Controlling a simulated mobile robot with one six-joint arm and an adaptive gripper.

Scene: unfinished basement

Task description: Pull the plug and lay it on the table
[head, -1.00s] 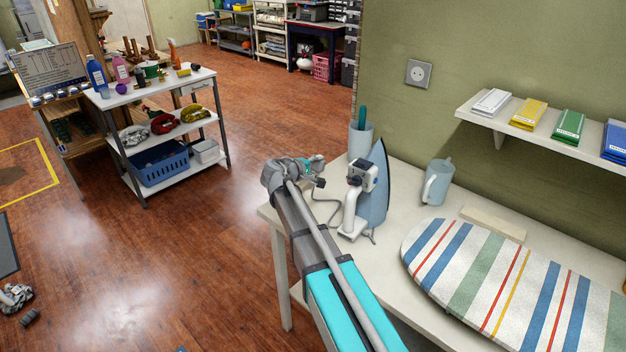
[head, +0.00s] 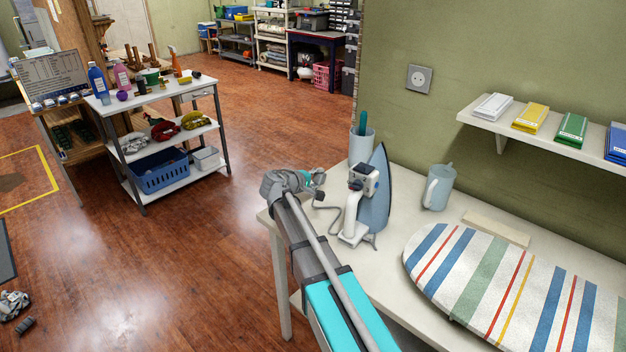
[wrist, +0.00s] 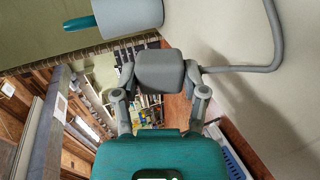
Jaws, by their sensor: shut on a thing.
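My gripper (head: 319,182) is near the left end of the white table (head: 400,185). In the wrist view, my gripper (wrist: 160,92) is shut on a dark grey plug (wrist: 160,71), with a finger on each side. The plug also shows as a small dark piece (head: 319,196) in the head view. Its grey cord (wrist: 262,68) runs from it, and in the head view the cord leads to the iron (head: 375,196), which stands upright on the table. The wall socket (head: 419,79) has nothing in it. The plug's pins are not visible.
A cup with a teal-handled item (head: 361,145) stands behind the iron. A light blue mug (head: 438,186) and a striped ironing board (head: 510,270) are to the right. A shelf (head: 500,130) juts from the wall. A cart (head: 160,140) stands at left.

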